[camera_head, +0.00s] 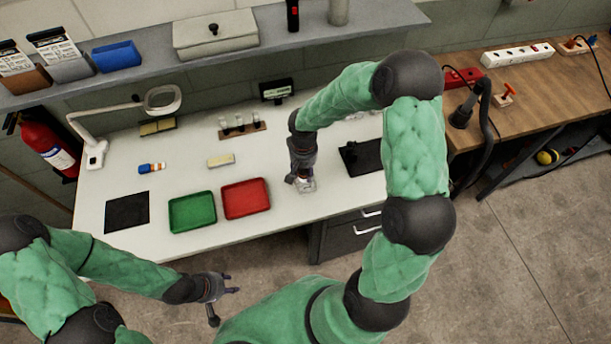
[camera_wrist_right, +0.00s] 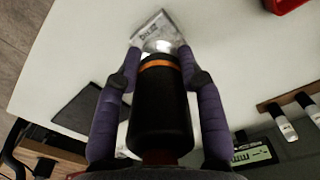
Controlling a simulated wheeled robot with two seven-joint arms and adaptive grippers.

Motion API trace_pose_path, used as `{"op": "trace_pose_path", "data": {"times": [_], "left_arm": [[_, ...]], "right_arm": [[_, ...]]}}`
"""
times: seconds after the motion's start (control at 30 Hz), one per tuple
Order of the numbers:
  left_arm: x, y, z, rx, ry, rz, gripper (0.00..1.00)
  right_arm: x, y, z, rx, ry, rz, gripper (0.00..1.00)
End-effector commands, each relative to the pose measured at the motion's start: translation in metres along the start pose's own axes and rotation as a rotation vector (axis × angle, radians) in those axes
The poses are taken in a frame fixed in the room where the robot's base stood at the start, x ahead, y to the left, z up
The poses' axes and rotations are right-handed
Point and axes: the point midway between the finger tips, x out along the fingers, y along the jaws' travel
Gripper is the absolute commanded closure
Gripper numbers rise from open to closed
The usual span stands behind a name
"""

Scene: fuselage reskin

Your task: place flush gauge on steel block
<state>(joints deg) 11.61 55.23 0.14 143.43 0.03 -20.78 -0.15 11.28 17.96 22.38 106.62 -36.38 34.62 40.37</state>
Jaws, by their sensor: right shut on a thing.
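The flush gauge (camera_wrist_right: 160,110) is a black cylinder with an orange band and a bright metal end. My right gripper (camera_wrist_right: 162,78) is shut around it, with one purple finger on each side. The steel block (camera_wrist_right: 155,32) is a pale, shiny square piece with dark lettering, just beyond the gauge's metal end. In the head view, the block (camera_head: 308,186) lies on the white bench directly below my right gripper (camera_head: 299,178). I cannot tell whether gauge and block touch. My left gripper (camera_head: 234,284) is open and empty, off the bench's front edge.
A red tray (camera_head: 246,199) and a green tray (camera_head: 192,212) stand left of the block. A dark mat (camera_head: 370,157) lies to the right, with a black item on it. A rack (camera_head: 240,131) and small display (camera_head: 277,90) stand behind. Bench around the block is clear.

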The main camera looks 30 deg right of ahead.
Motion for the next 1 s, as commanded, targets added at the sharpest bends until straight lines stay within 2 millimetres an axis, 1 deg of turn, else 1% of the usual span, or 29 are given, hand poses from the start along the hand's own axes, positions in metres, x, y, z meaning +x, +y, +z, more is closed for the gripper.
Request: {"op": "trace_pose_path", "data": {"times": [0.17,0.23,0.4,0.5,0.73,0.9,0.93,1.0], "left_arm": [[0.001,0.0,0.0,0.0,0.0,0.0,0.6],[0.002,-0.001,0.0,0.0,0.0,0.0,0.6],[0.007,-0.003,0.0,0.0,0.0,0.0,0.6],[0.009,-0.003,0.0,0.0,0.0,0.0,0.6],[0.008,-0.003,0.0,0.0,0.0,0.0,0.6],[0.013,-0.004,-0.001,0.0,0.0,0.0,0.6],[0.012,-0.004,-0.001,0.0,0.0,0.0,0.6],[0.011,-0.004,0.0,0.0,0.0,0.0,0.6]], "right_arm": [[0.007,0.004,-0.006,0.001,0.002,-0.001,1.0],[0.012,0.006,-0.008,0.001,0.001,-0.001,1.0],[0.037,0.007,-0.009,-0.002,-0.001,-0.001,1.0],[0.045,0.007,-0.01,-0.001,0.0,0.0,1.0],[0.044,0.007,-0.01,0.0,0.002,-0.001,1.0],[0.048,0.007,-0.01,0.0,0.002,-0.001,1.0],[0.048,0.007,-0.01,-0.001,0.001,-0.001,0.53],[0.047,0.007,-0.01,-0.001,0.001,-0.001,0.38]]}}
